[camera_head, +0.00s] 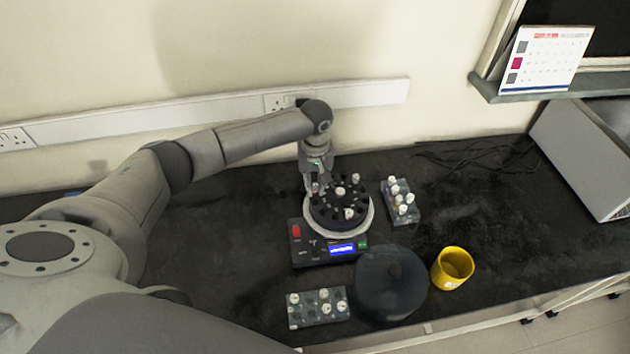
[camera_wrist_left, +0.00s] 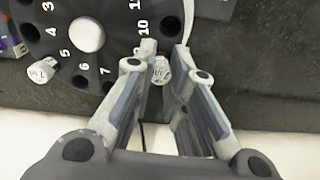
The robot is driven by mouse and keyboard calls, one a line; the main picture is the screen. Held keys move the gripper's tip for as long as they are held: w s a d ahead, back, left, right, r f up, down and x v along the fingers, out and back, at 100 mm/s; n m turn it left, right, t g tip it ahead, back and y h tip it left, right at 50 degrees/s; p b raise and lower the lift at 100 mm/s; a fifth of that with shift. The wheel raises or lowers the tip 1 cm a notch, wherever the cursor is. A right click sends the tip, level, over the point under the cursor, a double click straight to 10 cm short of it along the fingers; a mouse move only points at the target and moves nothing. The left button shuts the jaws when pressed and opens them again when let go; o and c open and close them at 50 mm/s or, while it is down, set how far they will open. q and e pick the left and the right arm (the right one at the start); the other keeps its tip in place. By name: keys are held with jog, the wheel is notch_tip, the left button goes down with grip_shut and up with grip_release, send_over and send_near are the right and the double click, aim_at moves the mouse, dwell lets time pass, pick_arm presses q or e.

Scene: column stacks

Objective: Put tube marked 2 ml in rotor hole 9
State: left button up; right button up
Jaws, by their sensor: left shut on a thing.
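My left gripper (camera_head: 313,188) is at the left rim of the black centrifuge rotor (camera_head: 327,212), pointing down. In the left wrist view its fingers (camera_wrist_left: 158,68) are closed around a small tube with a white cap (camera_wrist_left: 161,73); the marking on it is too small to read. The tube is at the rotor's edge (camera_wrist_left: 62,18), near the number 10. The numbers 8 and 9 and any hole under the tube are hidden by a finger, so I cannot tell whether the tube is inside a hole. Another white-capped tube (camera_wrist_left: 43,70) sits in the rotor near number 5.
A rack with white-capped tubes (camera_head: 416,215) stands right of the centrifuge, whose panel (camera_head: 308,252) faces front. Another tube rack (camera_head: 300,318), a dark round lid (camera_head: 390,285) and a yellow cup (camera_head: 440,275) are in front. The bench at right is mostly clear.

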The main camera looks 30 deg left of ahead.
pick_arm(q)
jog(key=o, duration=0.7)
jog(key=shift+o, duration=0.4)
jog(key=shift+o, duration=1.2)
jog(key=shift+r, duration=0.15)
jog(key=shift+r+p, duration=2.9)
jog(key=shift+p, duration=0.5)
jog(key=shift+f, duration=0.1)
